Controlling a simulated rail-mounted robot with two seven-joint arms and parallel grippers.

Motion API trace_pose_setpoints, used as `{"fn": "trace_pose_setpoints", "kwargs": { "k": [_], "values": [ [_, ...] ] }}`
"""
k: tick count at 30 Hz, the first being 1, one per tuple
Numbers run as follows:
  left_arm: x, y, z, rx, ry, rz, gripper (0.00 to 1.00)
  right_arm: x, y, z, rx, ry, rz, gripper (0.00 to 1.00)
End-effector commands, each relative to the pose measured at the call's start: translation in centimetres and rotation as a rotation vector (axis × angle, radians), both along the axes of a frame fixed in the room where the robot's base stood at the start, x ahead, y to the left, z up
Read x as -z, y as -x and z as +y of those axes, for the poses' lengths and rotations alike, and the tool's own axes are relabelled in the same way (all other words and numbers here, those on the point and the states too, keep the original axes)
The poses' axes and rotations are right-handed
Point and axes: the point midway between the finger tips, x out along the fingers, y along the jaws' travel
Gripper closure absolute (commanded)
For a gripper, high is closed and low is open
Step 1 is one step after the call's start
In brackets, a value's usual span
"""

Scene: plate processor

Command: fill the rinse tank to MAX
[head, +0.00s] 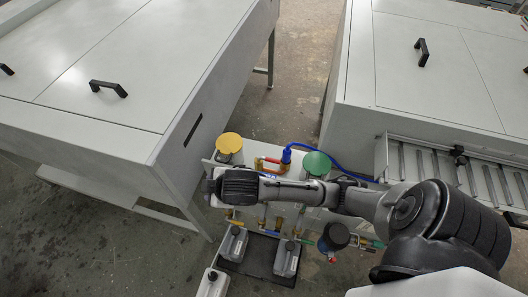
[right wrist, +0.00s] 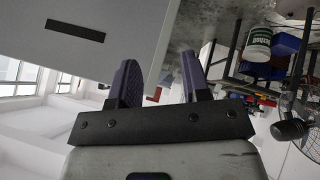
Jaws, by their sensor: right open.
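A unit of upright tanks stands between two big grey cabinets in the head view. One tank has a yellow lid (head: 230,143) and one a green lid (head: 316,163); no label shows which is the rinse tank. My right gripper (head: 212,187) is at the left end of the unit, below the yellow lid. In the right wrist view its fingers (right wrist: 160,85) are apart and empty.
Light canisters (head: 287,258) stand in a black tray (head: 256,262) below the tanks, with another canister (head: 213,283) in front. The left cabinet (head: 110,90) is close to my right gripper. A roller rack (head: 455,168) fronts the right cabinet (head: 440,75). Floor shows between the cabinets.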

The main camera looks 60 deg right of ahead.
Motion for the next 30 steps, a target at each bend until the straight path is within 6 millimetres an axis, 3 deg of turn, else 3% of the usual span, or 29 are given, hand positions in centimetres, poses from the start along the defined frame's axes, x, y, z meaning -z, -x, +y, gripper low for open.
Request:
{"fn": "trace_pose_setpoints", "kwargs": {
  "k": [1,3,5,8,12,15,21,30],
  "values": [
    [-2.0,0.0,0.0,0.001,-0.001,0.0,0.02,-2.8,-1.8,-0.8,-0.018,0.052,0.002,0.57],
    [-3.2,0.0,0.1,0.002,-0.004,-0.001,0.02,-4.3,-3.7,-2.1,-0.032,0.113,0.042,0.57],
    [-4.3,0.0,0.2,0.004,-0.005,-0.001,0.02,-5.2,-5.1,-3.8,-0.028,0.165,0.098,0.57],
    [-5.8,0.0,0.3,0.005,-0.009,0.0,0.02,-5.7,-6.4,-8.0,0.026,0.239,0.249,0.57],
    [-7.0,0.0,0.4,0.009,-0.014,-0.001,0.02,-3.9,-5.1,-14.7,0.187,0.268,0.553,0.57],
    [-7.1,0.0,0.4,0.009,-0.013,-0.002,0.02,-2.4,-3.1,-17.3,0.293,0.246,0.727,0.57],
    [-7.0,0.0,0.3,0.008,-0.012,0.0,0.02,-0.9,-0.4,-18.8,0.432,0.197,0.916,0.57],
    [-6.8,0.0,0.0,0.0,0.0,0.001,0.02,1.8,1.2,-19.6,0.475,0.184,0.959,0.57]
  ]
}}
